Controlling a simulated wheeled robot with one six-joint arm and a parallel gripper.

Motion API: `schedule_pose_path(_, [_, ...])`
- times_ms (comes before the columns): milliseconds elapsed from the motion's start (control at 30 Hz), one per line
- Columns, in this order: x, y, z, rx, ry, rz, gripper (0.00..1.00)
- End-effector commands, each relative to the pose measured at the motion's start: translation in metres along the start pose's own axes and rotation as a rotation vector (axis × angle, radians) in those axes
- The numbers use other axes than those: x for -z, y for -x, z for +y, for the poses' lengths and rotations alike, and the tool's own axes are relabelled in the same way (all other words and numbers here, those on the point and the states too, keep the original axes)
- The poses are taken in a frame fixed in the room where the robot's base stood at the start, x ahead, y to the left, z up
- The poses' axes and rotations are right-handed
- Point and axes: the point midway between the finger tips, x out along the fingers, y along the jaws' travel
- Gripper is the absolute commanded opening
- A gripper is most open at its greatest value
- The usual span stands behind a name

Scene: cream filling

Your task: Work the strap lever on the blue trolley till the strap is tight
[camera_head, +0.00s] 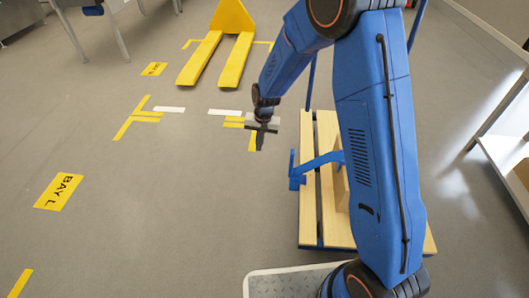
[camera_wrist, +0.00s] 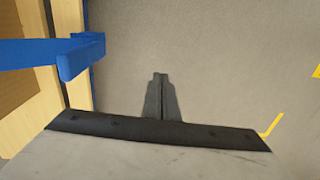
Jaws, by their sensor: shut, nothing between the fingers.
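The trolley has a pale slatted wooden deck (camera_head: 309,215) and blue frame parts, partly hidden behind my blue arm. A blue bar with an upright end piece, which looks like the strap lever (camera_head: 296,175), sticks out over the deck's left edge. The lever also shows in the wrist view (camera_wrist: 80,58), left of my fingers. My gripper (camera_head: 261,143) is beyond the lever and to its left, near the deck's far left corner. In the wrist view my gripper (camera_wrist: 160,80) is shut and empty over grey floor, apart from the lever. I cannot make out the strap.
A box (camera_head: 341,190) on the deck is mostly hidden by my arm. A yellow pallet jack (camera_head: 229,40) stands at the back. The floor left of the trolley is clear, with yellow markings such as a BAY L sign (camera_head: 59,192). A shelf (camera_head: 510,160) stands at the right.

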Motion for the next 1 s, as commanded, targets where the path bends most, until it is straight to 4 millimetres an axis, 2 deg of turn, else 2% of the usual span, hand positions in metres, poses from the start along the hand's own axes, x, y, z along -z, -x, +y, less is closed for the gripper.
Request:
schedule_pose_path(100, [0.001, 0.011, -0.011, 0.001, 0.001, 0.002, 0.00])
schedule_pose_path(300, [0.000, 0.019, -0.019, -0.001, -0.001, 0.000, 0.00])
schedule_pose_path(1000, [0.000, 0.019, -0.019, -0.001, -0.001, -0.001, 0.00])
